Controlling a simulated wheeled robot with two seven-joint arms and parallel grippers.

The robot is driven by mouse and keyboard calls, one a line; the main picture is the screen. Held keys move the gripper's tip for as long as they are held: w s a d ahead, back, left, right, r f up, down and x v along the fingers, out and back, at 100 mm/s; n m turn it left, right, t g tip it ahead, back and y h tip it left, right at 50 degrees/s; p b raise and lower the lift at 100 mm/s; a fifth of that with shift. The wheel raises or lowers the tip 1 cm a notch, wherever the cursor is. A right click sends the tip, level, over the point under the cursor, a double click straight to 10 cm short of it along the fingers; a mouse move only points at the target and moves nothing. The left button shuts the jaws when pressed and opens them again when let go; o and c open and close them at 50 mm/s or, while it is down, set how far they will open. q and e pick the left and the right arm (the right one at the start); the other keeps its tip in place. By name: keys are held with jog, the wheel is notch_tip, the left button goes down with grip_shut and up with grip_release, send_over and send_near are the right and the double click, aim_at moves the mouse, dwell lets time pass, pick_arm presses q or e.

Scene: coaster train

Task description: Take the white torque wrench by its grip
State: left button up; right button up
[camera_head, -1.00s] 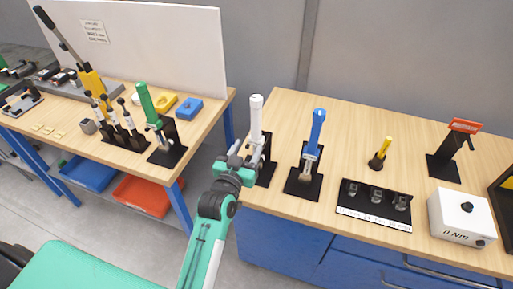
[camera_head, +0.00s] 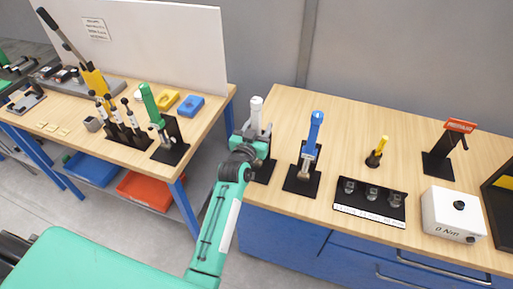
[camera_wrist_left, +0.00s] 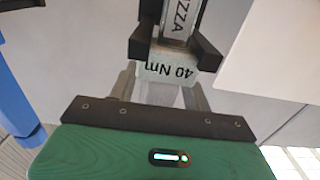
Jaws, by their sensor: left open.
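The white torque wrench (camera_head: 256,106) stands upright in a black stand (camera_head: 265,172) at the left end of the right-hand bench. My left gripper (camera_head: 256,132) is open at the wrench, its fingers at the lower part of the white grip. It hides much of the wrench's lower part and the stand. In the left wrist view, a pale block marked "40 Nm" (camera_wrist_left: 172,68) lies ahead between the two grey fingers, with black pieces on both sides. I cannot tell whether the fingers touch the wrench. My right gripper is not in view.
A blue-handled wrench (camera_head: 316,130) stands in its own black stand just to the right. A black socket tray (camera_head: 345,207) and a white box (camera_head: 453,217) lie further right. The left bench holds a green-handled wrench (camera_head: 150,103) and other tools.

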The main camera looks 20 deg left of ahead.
pick_arm(q)
grip_shut()
dwell(1.3)
jog(key=shift+r, duration=0.1)
